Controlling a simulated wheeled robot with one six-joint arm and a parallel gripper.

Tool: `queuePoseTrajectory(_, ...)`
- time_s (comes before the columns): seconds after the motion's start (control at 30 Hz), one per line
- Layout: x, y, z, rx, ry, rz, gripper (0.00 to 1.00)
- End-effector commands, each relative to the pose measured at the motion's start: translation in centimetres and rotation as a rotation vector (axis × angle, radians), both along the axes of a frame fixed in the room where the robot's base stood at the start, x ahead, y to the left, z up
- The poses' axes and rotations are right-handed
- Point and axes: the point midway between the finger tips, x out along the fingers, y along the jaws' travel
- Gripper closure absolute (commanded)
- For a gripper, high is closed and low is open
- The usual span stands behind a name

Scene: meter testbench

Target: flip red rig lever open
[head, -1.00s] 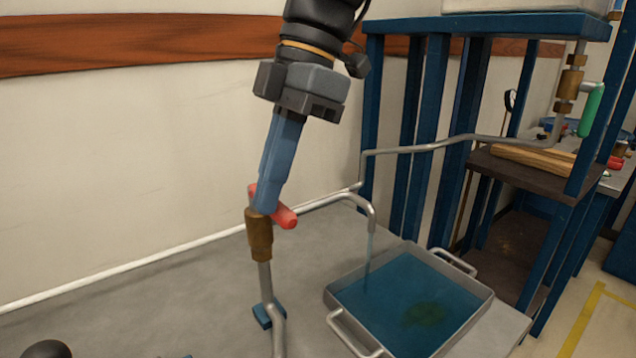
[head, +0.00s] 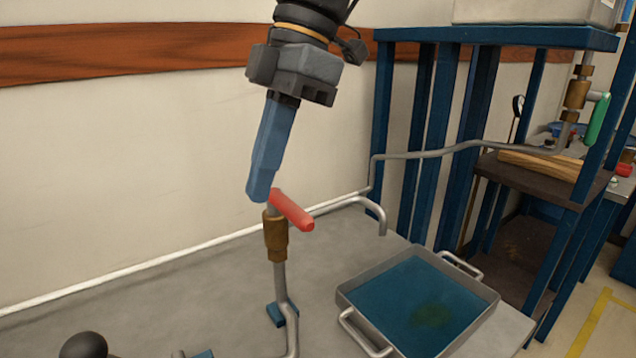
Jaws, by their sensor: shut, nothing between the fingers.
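The red lever (head: 292,211) sits on top of a brass valve (head: 276,238) on an upright grey pipe. Its handle slants down to the right. My gripper (head: 258,196) is shut and empty, with blue fingers pointing down. Its tips are just left of the lever's upper left end; I cannot tell if they touch it. The pipe's spout (head: 382,222) hangs at the back left of a tray, and no water stream shows under it.
A grey tray (head: 345,296) with two handles holds blue-green water. A blue rack (head: 420,130) stands behind, with a green-handled valve (head: 598,118) at right. A dark round knob (head: 84,346) is at lower left. Clear bench lies left of the valve.

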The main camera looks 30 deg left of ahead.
Motion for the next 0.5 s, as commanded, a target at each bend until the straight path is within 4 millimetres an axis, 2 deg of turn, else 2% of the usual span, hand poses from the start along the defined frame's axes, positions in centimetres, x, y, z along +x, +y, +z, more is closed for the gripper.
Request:
queuePoseTrajectory(0.03, 0.7, -0.2, 0.9, 0.005, -0.004, -0.004, 1.0)
queuePoseTrajectory(0.3, 1.8, -0.7, 5.8, 0.001, -0.002, 0.009, 1.0)
queuePoseTrajectory(0.5, 2.4, -1.0, 7.6, 0.001, -0.002, 0.007, 1.0)
